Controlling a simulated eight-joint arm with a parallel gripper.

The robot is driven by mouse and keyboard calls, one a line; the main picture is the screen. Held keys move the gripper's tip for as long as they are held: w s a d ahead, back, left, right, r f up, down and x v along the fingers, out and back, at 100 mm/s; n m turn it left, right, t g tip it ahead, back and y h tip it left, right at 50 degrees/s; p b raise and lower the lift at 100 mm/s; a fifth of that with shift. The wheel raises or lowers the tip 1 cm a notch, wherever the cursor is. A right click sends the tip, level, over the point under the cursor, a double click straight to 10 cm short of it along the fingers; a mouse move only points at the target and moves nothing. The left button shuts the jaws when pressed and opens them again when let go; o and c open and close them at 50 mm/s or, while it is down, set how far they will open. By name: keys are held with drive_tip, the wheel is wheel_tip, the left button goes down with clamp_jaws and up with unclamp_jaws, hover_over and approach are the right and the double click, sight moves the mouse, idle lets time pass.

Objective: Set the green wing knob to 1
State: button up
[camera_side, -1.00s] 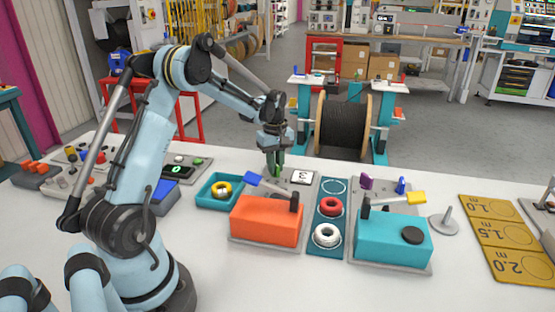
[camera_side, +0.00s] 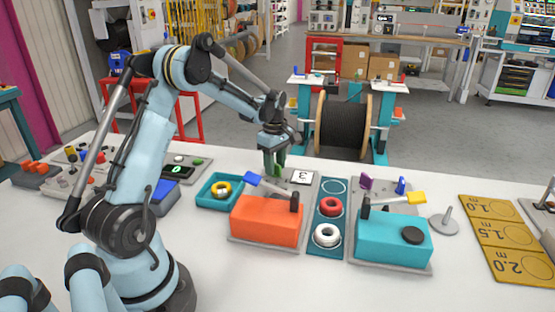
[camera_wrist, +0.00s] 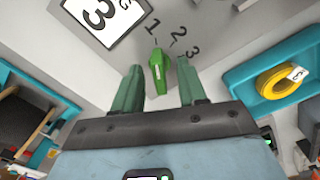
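The green wing knob (camera_wrist: 157,70) shows in the wrist view, with a white mark on its top. The printed numerals 1 (camera_wrist: 152,27), 2 (camera_wrist: 178,34) and 3 (camera_wrist: 193,52) lie in an arc beyond it. The knob's far end points at the tick by the 1. My gripper (camera_wrist: 159,74) is open, its green fingers on both sides of the knob with a gap to each. In the side view my gripper (camera_side: 274,168) hangs over the back of the orange reel station; the knob is hard to make out there.
A white card reading 3 (camera_side: 302,177) lies right of my gripper. A teal tray (camera_side: 204,203) with a yellow ring (camera_side: 221,189) is to its left. The orange block (camera_side: 267,222) with a blue lever (camera_side: 263,184) stands in front. A teal block (camera_side: 385,242) is further right.

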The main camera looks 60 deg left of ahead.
wheel_tip(320, 180, up, 7)
drive_tip(key=shift+r, duration=0.1)
idle(0.5)
idle(0.5)
